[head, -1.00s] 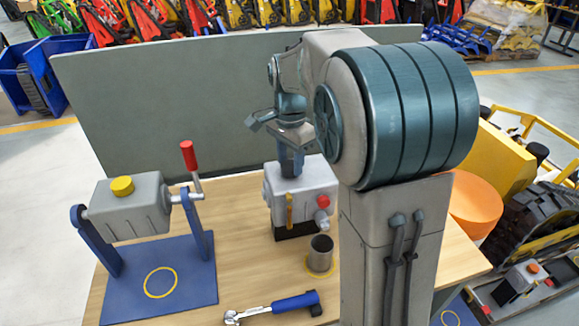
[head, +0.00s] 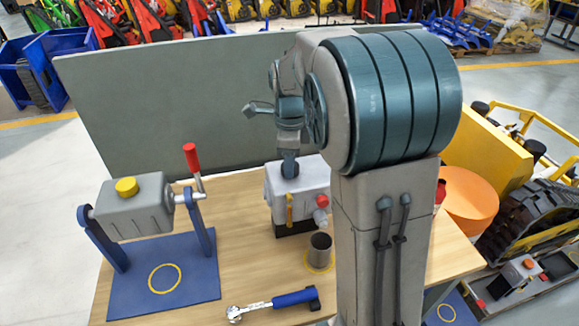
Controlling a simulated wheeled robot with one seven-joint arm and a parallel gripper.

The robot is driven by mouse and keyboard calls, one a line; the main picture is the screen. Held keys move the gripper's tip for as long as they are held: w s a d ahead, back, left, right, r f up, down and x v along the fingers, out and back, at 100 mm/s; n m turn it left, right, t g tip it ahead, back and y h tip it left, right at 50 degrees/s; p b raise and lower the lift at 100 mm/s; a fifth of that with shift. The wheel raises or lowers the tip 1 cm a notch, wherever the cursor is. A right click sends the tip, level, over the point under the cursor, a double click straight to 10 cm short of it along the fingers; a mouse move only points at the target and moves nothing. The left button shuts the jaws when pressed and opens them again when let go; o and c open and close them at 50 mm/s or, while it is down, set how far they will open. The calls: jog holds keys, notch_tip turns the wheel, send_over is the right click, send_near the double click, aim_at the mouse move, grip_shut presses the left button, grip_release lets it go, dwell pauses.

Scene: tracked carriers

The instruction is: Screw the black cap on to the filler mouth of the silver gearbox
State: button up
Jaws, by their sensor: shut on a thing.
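The silver gearbox (head: 312,200) stands on the wooden table behind the metal cup, with a yellow strip and a red knob on its front. My gripper (head: 290,170) points down at the top of this gearbox, with its fingertips at or just over it. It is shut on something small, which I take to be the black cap. The cap and the filler mouth are hidden by the fingers, so I cannot tell how the cap sits on the mouth.
A second grey box (head: 137,209) with a yellow cap hangs in a blue stand (head: 190,293) with a red-handled crank at left. A grey panel (head: 160,120) stands behind.

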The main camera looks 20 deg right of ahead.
jog(key=m+p, duration=0.2)
jog(key=m, duration=0.3)
jog(key=shift+r+p, duration=0.2)
jog(key=shift+p, duration=0.2)
jog(key=m+p, duration=0.2)
jog(key=m, duration=0.1)
jog(key=shift+m, duration=0.3)
jog(key=shift+f+m, duration=0.2)
jog(key=shift+m, duration=0.4)
jog(key=shift+r, duration=0.1)
jog(key=shift+r+m+p, duration=0.2)
jog(key=shift+m+p, duration=0.9)
jog(key=shift+p, duration=0.15)
jog(key=m+p, duration=0.2)
jog(key=shift+m, duration=0.3)
jog(key=shift+f, duration=0.4)
jog(key=shift+m+b, duration=0.3)
jog(key=shift+m, duration=2.1)
